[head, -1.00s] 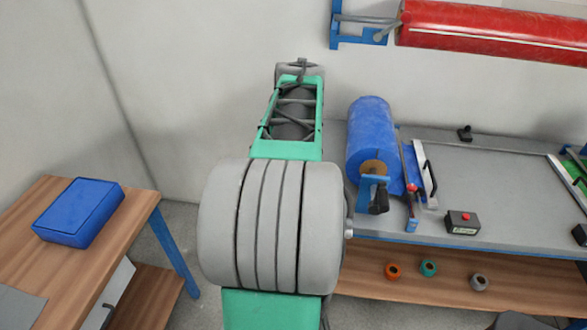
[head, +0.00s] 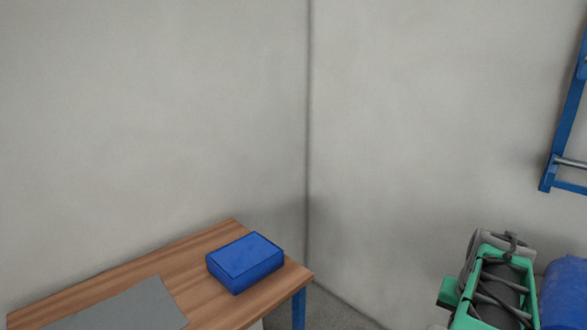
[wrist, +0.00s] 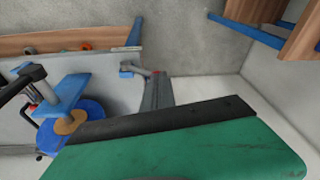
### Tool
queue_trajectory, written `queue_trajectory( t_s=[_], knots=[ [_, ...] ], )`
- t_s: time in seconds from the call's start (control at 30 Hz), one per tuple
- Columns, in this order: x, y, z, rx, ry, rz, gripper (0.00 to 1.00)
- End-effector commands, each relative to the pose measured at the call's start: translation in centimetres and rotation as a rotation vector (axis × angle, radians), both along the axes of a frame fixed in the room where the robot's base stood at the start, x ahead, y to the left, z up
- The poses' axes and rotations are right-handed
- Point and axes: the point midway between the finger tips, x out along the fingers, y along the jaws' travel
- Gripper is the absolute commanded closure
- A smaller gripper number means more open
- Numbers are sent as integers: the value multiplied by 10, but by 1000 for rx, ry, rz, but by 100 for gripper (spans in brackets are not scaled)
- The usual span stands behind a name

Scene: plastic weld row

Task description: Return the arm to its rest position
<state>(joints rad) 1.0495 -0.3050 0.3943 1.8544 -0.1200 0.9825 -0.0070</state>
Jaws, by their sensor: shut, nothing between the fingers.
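My gripper (wrist: 175,135) fills the lower part of the wrist view as a broad green shape with a black edge strip. It is shut and nothing shows held in it. In the head view my green and grey arm (head: 495,285) is cut off at the lower right corner, and the gripper itself cannot be made out there.
A wooden table (head: 205,262) with a blue box (head: 245,262) and a grey sheet (head: 120,308) stands at lower left. A blue roll (head: 565,292) is beside my arm in the picture. A blue bracket (wrist: 65,92) shows near my gripper.

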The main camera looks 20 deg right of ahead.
Motion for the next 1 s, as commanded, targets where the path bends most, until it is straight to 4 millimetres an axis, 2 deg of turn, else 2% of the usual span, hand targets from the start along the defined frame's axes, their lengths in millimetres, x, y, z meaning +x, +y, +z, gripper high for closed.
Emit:
queue_trajectory(
  t_s=[0.03, 0.1, 0.17, 0.4, 0.5, 0.6, 0.7, 0.8, 1.0],
  knots=[
    [-7, 14, -10, 10, 11, -8, 100],
    [-9, 39, -22, 21, 28, 10, 100],
    [-6, 65, -31, 24, 40, 49, 100],
    [15, 182, -50, 6, 67, 342, 100],
    [28, 236, -46, -20, 47, 529, 100],
    [50, 288, -25, -62, -15, 727, 100],
    [58, 328, -17, -75, -44, 866, 100],
    [59, 345, -17, -74, -48, 934, 100],
    [59, 348, -17, -75, -49, 946, 100]
  ],
)
